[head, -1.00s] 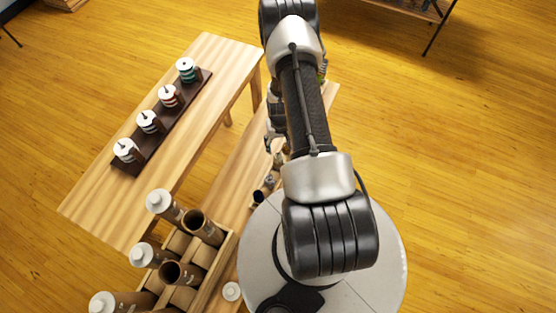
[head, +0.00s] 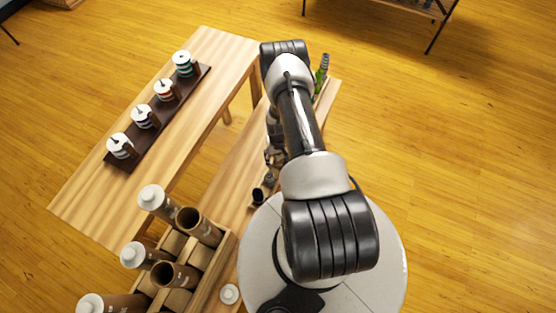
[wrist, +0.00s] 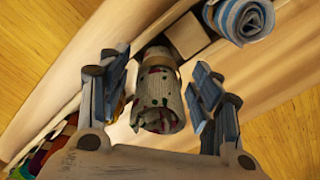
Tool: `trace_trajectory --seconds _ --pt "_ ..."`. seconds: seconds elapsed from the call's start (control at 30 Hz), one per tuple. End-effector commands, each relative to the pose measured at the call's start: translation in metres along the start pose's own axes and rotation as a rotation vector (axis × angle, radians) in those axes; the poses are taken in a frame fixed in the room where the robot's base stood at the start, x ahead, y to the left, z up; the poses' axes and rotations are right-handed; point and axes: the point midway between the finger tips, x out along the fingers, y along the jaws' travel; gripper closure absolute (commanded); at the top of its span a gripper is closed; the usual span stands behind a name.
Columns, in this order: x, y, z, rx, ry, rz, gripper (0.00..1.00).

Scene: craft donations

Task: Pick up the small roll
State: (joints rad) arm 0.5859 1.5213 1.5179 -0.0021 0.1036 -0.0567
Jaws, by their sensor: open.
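A small roll (wrist: 158,103) of pale cloth with dark and reddish spots shows in the middle of the wrist view. A tan band or block sits at its far end. My gripper (wrist: 163,98) is open, with one blue-grey finger on each side of the roll. I see gaps between the fingers and the roll. I cannot tell how far the fingertips are above it. In the head view my gripper (head: 272,152) is over the narrow bench, partly hidden by my arm, and the roll cannot be made out there.
A blue and white striped roll (wrist: 243,18) lies beyond the right finger. Colourful cloth (wrist: 45,150) shows at lower left. In the head view, a rack of spools (head: 158,113) stands on the wooden table (head: 85,200). A wooden crate (head: 222,252) with tubes and bottles is nearby.

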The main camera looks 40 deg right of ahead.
Motion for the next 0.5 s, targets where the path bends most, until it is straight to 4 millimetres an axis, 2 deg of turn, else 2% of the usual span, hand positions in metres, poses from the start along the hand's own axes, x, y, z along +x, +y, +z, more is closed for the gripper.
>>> trace_trajectory --seconds 0.23,0.5 --pt "0.0012 0.0003 -0.0008 0.000 0.002 0.000 0.42" --pt "0.0012 0.0003 -0.0006 0.000 0.001 0.000 0.59"
